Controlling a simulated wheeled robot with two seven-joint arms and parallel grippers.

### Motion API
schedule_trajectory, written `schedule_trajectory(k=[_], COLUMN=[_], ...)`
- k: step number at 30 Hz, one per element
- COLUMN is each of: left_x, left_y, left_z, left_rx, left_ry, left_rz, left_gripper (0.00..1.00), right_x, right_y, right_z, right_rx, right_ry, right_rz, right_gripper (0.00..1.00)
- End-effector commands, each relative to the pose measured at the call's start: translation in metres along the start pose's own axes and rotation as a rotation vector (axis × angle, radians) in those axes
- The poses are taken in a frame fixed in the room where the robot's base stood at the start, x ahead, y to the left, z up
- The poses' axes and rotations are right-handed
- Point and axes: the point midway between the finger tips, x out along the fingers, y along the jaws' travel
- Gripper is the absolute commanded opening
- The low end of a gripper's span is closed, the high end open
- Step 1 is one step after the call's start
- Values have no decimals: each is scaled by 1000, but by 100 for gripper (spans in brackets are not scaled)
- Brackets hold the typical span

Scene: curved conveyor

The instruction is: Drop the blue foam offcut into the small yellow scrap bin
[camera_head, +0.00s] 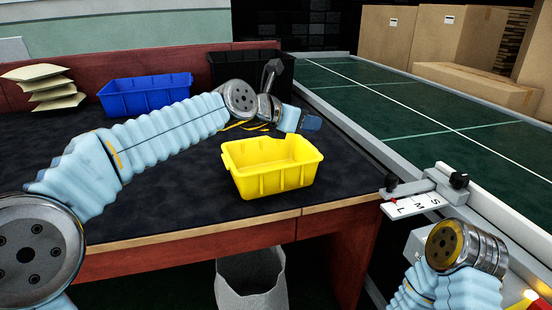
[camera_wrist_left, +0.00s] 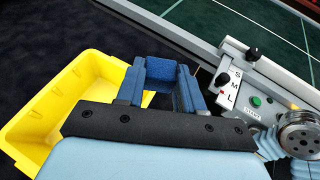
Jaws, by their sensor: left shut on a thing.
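My left gripper (camera_head: 309,122) is shut on the blue foam offcut (camera_wrist_left: 166,74), which sits between its two blue fingers in the left wrist view. In the head view, fingers and foam blend into one small blue shape, so I cannot tell them apart. The gripper is above the dark table, behind and right of the small yellow scrap bin (camera_head: 262,182). The bin stands upright near the table's front edge; in the left wrist view it is left of the fingers (camera_wrist_left: 42,118). My right gripper is out of view; only its arm shows at the lower right.
A blue bin (camera_head: 146,98) and a black bin (camera_head: 226,70) stand at the back of the table, with stacked pale packets (camera_head: 46,88) at left. The green conveyor (camera_head: 400,105) runs along the right, with an S-M-L lever panel (camera_head: 410,205). A grey waste basket (camera_head: 252,283) is below.

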Motion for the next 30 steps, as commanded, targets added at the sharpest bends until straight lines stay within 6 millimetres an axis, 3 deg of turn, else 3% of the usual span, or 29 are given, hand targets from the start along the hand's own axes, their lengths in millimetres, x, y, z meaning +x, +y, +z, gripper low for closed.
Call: schedule_trajectory(k=[13, 21, 30], left_x=[46, 73, 85], left_y=[78, 105, 119], left_z=[-23, -55, -70], left_rx=[-6, -3, -3], left_ry=[0, -1, 0], left_rz=[1, 1, 1], left_gripper=[9, 9, 9], right_x=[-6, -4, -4], right_y=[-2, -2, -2], right_z=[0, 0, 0], right_rx=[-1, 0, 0], right_ry=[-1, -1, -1], right_rz=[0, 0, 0], right_gripper=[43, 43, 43])
